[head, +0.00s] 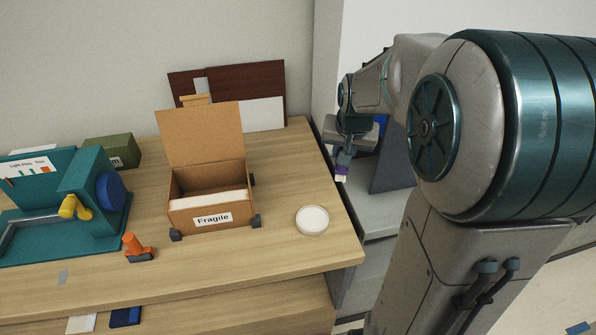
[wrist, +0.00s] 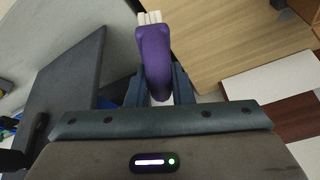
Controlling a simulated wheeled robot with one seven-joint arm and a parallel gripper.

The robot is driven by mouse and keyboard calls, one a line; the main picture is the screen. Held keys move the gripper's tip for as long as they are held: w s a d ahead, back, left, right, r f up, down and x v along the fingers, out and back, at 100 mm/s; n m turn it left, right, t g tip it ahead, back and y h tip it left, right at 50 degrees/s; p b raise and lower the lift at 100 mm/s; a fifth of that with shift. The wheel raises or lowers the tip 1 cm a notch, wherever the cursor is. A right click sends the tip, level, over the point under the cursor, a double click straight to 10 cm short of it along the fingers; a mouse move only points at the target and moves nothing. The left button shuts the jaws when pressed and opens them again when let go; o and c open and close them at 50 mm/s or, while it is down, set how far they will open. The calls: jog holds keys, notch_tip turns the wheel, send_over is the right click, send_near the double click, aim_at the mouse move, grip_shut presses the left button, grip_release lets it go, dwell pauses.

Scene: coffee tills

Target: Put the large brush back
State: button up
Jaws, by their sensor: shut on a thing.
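My gripper (head: 346,152) is shut on a purple brush (head: 342,170). It hangs beyond the right edge of the wooden table, with the white bristles pointing down. In the wrist view the purple brush (wrist: 154,60) lies between the two fingers of my gripper (wrist: 158,88), its white bristles pointing away from the palm. It is the only brush I see, so I cannot compare its size. The part of the handle between the fingers is partly hidden.
The wooden table (head: 285,245) bears an open cardboard box (head: 180,217) marked Fragile, a round white dish (head: 312,220), a teal machine (head: 85,185) and an orange object (head: 133,245). A dark grey panel (head: 390,165) stands right of my gripper.

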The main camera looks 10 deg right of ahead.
jog(key=shift+w+a+f+p, duration=0.25)
jog(key=shift+w+a+f, duration=1.05)
jog(key=shift+f, duration=0.5)
jog(key=shift+w+a+f+p, duration=0.3)
jog(key=shift+w+a+f, duration=1.05)
jog(key=shift+f, duration=0.45)
jog(key=shift+w+a+f+p, duration=0.25)
jog(key=shift+w+a+f, duration=0.9)
jog(key=shift+a+f, duration=0.5)
jog(key=shift+d+f, duration=0.2)
jog(key=shift+f, duration=0.05)
jog(key=o, duration=0.9)
jog(key=shift+r, duration=0.15)
